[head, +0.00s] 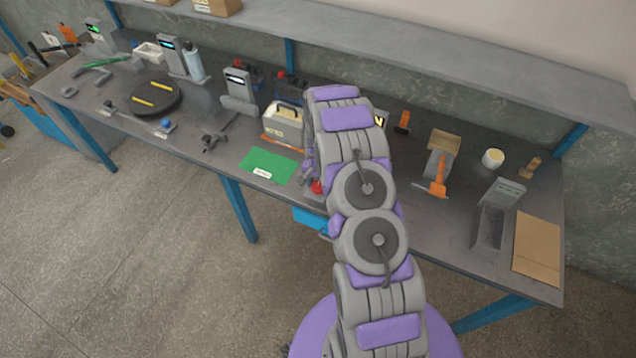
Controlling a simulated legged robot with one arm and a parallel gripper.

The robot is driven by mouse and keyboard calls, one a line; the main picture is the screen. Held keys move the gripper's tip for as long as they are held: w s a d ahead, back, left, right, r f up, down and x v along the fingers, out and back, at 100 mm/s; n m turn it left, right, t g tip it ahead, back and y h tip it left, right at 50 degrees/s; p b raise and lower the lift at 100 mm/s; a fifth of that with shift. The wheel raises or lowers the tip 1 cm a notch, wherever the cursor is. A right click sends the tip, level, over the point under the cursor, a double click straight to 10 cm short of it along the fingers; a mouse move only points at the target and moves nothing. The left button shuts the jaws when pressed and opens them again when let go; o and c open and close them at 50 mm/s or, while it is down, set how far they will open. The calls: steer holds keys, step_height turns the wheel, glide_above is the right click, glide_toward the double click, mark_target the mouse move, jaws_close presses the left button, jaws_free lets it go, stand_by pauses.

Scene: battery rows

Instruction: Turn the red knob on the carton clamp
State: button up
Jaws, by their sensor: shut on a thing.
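The red knob (317,187) shows as a small red patch near the bench's front edge, beside my arm. My gripper (309,176) is at the knob, mostly hidden behind my own arm links. It is shut on the knob, though the contact itself is hard to see. The carton clamp's body cannot be made out clearly, since my arm covers that part of the bench.
The grey bench (405,205) is crowded. A green mat (268,166) and a handled box (283,125) lie left of my arm. An orange-handled tool (438,182), a white cup (492,158) and a cardboard sheet (537,246) are right. A shelf (400,50) runs behind.

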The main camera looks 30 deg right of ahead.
mark_target(318, 184)
steer(key=m, duration=0.5)
steer(key=shift+w+r+m, duration=0.2)
steer(key=shift+w+m, duration=0.1)
steer(key=shift+m, duration=0.1)
stand_by(0.4)
steer(key=o, duration=1)
steer(key=shift+s+f, duration=0.15)
steer(key=shift+o, duration=0.2)
step_height(318, 184, up, 17)
